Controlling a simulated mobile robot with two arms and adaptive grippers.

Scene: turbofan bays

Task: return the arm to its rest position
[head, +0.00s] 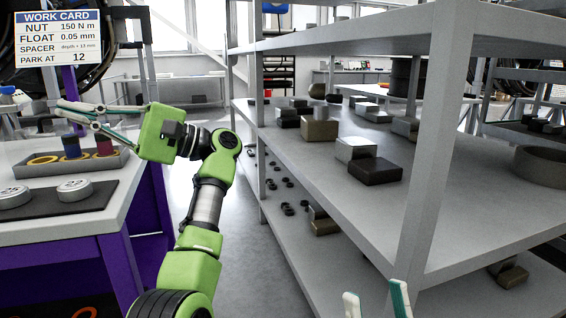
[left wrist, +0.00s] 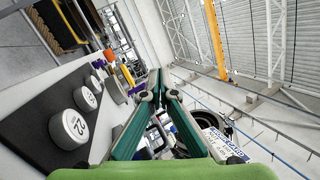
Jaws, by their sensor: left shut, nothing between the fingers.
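My left arm, green with dark joints, rises through the middle left of the head view. Its gripper (head: 64,108) points left above the workbench and is shut and empty. In the left wrist view the left gripper's teal-edged fingers (left wrist: 160,78) meet at their tips with nothing between them. My right gripper (head: 376,296) shows only as two fingertips at the bottom edge of the head view, held apart with nothing seen between them. The rest of my right arm is out of view.
A workbench (head: 110,212) on the left holds a grey tray (head: 118,162) of spools and rings, and round weights (head: 74,189) on a dark mat. A shelf rack (head: 425,180) with metal blocks fills the right. A work card (head: 57,38) hangs upper left. Clear aisle floor (head: 240,240) lies between.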

